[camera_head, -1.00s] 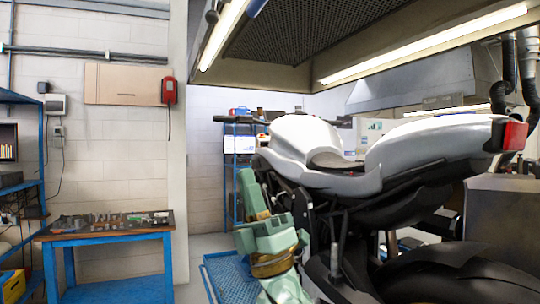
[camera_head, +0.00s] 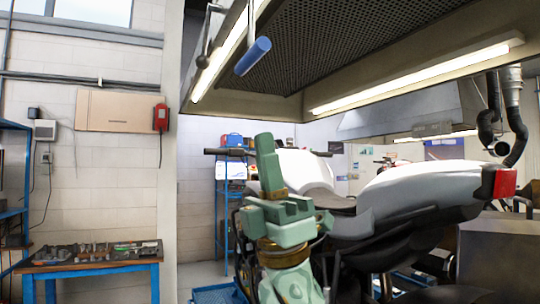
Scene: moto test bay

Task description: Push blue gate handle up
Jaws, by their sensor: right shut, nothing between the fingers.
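The blue gate handle (camera_head: 253,56) is a blue cylinder, tilted, at the front left edge of the overhead hood, beside a lit tube lamp. My right gripper (camera_head: 265,140) is pale green and points upward, in front of the motorcycle's front part. Its fingers are shut together with nothing between them. It is well below the handle in the picture and apart from it. My left gripper is not in view.
The hood (camera_head: 350,62) with a dark mesh underside spans the upper right. A white motorcycle (camera_head: 420,185) stands behind and right of my right arm. A blue workbench (camera_head: 85,268) with tools stands at lower left. The space between gripper and handle looks clear.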

